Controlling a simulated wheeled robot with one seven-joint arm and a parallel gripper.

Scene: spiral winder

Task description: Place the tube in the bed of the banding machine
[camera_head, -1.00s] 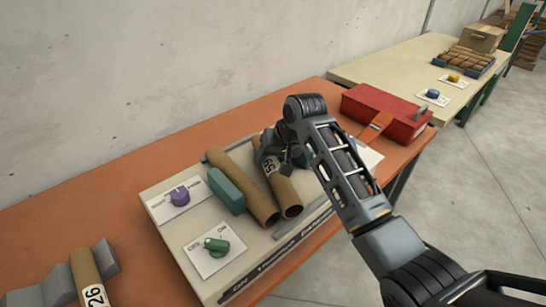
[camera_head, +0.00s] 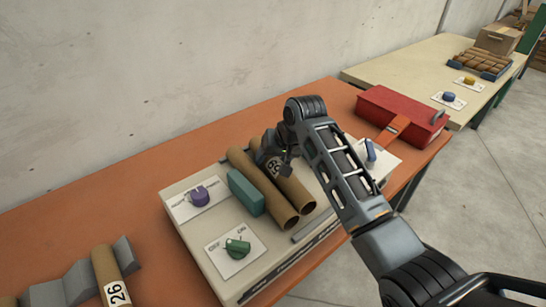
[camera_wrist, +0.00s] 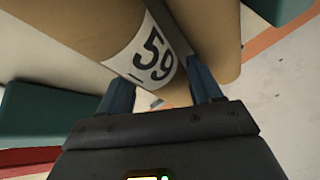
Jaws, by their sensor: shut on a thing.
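The tube (camera_head: 296,192) is brown cardboard with a white label marked 59. It lies lengthwise over the bed of the beige banding machine (camera_head: 212,228), close beside another brown cylinder (camera_head: 264,188). My gripper (camera_head: 270,156) is shut on the tube near its far end. In the wrist view, the fingers (camera_wrist: 160,88) straddle the labelled tube (camera_wrist: 100,45), and the second brown cylinder (camera_wrist: 215,35) runs alongside it. Whether the tube touches the bed cannot be told. My arm hides part of the machine's right side.
A teal block (camera_head: 246,192), a purple knob (camera_head: 199,196) and a green knob (camera_head: 237,246) stand on the machine. A red box (camera_head: 400,115) sits behind at right. Another tube labelled 26 (camera_head: 108,270) rests on a grey stand (camera_head: 78,280) at lower left.

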